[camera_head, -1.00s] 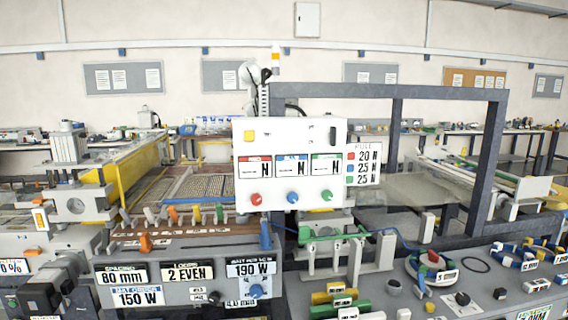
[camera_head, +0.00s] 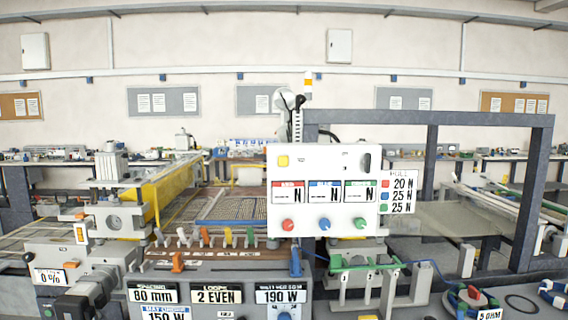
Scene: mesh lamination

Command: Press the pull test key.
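A white panel (camera_head: 323,190) stands upright at the middle, facing me. Any wording beside the yellow key is too small to read, so I cannot tell for sure which part is the pull test key. Three displays, red (camera_head: 288,194), blue (camera_head: 325,194) and green (camera_head: 360,194), show dashes and N. Neither gripper is in view.
A card (camera_head: 399,192) right of the panel reads 20 N, 25 N, 25 N. A dark frame (camera_head: 430,118) rises behind and right of it. Coloured clips (camera_head: 227,237) line the bench at left, above setting labels (camera_head: 217,295). Nothing stands before the panel's face.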

